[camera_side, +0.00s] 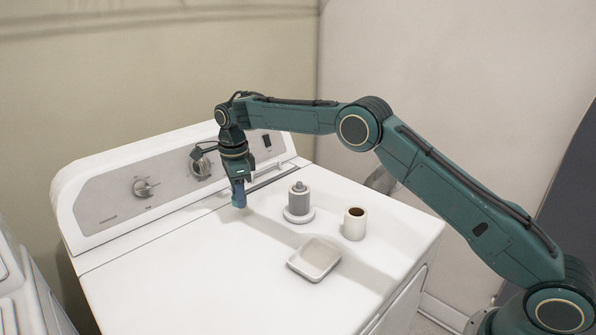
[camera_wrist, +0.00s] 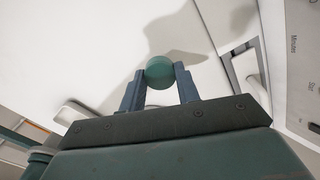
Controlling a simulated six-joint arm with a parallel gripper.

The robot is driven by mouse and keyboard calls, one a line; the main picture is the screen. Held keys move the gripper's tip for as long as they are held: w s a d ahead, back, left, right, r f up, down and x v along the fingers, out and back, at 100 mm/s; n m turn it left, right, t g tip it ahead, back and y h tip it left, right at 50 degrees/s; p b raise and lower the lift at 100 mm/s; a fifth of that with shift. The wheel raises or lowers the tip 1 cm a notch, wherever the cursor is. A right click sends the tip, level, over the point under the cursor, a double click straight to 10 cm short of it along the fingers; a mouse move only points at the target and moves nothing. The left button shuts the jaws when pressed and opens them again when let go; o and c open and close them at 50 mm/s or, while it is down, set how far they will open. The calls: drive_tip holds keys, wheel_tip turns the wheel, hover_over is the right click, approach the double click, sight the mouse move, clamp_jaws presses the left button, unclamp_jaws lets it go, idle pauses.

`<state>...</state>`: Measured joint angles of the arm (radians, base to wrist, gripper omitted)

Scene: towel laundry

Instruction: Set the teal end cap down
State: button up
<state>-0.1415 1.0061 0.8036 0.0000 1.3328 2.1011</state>
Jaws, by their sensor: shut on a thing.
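The teal end cap (camera_wrist: 160,71) is a round piece held between the two blue fingers of my gripper (camera_wrist: 160,88) in the wrist view. In the side view my gripper (camera_side: 239,195) points down above the white washer top (camera_side: 215,250), left of the other items. The gripper is shut on the cap. In the side view the cap is mostly hidden by the fingers, and I cannot tell how far it is above the surface.
A grey cylinder (camera_side: 299,203) stands on a white round base (camera_side: 299,215). A white cup with brown inside (camera_side: 355,224) stands right of it. A shallow white dish (camera_side: 301,268) lies in front. The control panel (camera_side: 118,198) rises behind. The left washer top is clear.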

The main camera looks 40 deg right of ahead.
sight(241, 217)
drive_tip(key=shift+f, duration=2)
drive_tip(key=o, duration=0.9)
drive_tip(key=shift+f, duration=0.1)
drive_tip(key=shift+o, duration=0.2)
wheel_tip(241, 217, up, 11)
drive_tip(key=shift+r, duration=0.65)
